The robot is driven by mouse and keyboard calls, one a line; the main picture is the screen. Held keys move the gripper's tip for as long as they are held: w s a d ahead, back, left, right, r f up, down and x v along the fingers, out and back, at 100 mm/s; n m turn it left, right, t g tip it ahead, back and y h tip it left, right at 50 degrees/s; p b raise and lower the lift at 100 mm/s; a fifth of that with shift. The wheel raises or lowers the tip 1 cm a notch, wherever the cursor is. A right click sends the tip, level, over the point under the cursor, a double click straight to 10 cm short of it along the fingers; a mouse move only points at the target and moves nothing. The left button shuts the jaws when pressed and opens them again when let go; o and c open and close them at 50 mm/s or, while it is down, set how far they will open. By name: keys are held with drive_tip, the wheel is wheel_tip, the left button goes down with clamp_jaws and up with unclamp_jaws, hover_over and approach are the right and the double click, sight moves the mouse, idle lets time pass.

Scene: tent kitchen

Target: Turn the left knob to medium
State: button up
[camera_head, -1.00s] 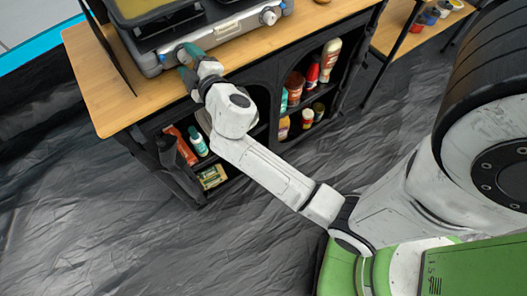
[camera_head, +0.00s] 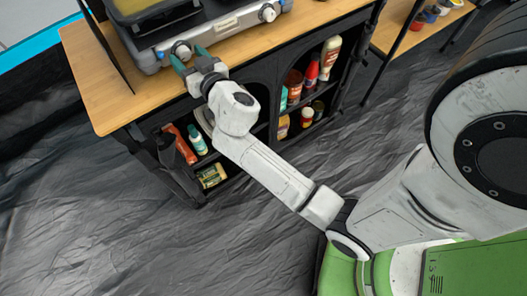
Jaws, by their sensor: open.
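The stove (camera_head: 222,27) is a grey camp stove on the wooden counter at the top of the view. Its left knob (camera_head: 181,51) is a round light knob on the front panel; its setting is too small to read. The right knob (camera_head: 267,13) sits farther right on the same panel. My gripper (camera_head: 188,57) has teal fingers and is open, with one finger on each side of the left knob. I cannot tell whether the fingers touch it.
The wooden counter (camera_head: 101,86) has a dark shelf below with several bottles (camera_head: 330,60) and a green box (camera_head: 212,176). A second wooden table (camera_head: 395,32) with small jars stands at the top right. The dark floor (camera_head: 90,220) at lower left is clear.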

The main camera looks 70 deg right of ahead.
drive_tip(key=shift+m, duration=0.5)
drive_tip(key=b+v, duration=0.3)
drive_tip(key=v, duration=0.8)
drive_tip(key=s+d+f+g+y+p, duration=0.25)
drive_tip(key=s+f+g, duration=0.25)
drive_tip(key=f+g, duration=0.25)
drive_tip(key=s+a+f+n+g+y+p, duration=0.2)
drive_tip(key=s+a+f+n+g+y, duration=0.3)
drive_tip(key=s+a, duration=0.4)
drive_tip(key=shift+s+a+f+n+g, duration=0.45)
drive_tip(key=shift+f+n, duration=0.45)
drive_tip(key=shift+f, duration=0.5)
drive_tip(key=shift+y+p, duration=0.25)
drive_tip(key=shift+p, duration=0.05)
drive_tip(key=shift+s+a+n+g+y, duration=0.5)
drive_tip(key=shift+s+a+n, duration=0.2)
drive_tip(key=shift+s+a, duration=0.25)
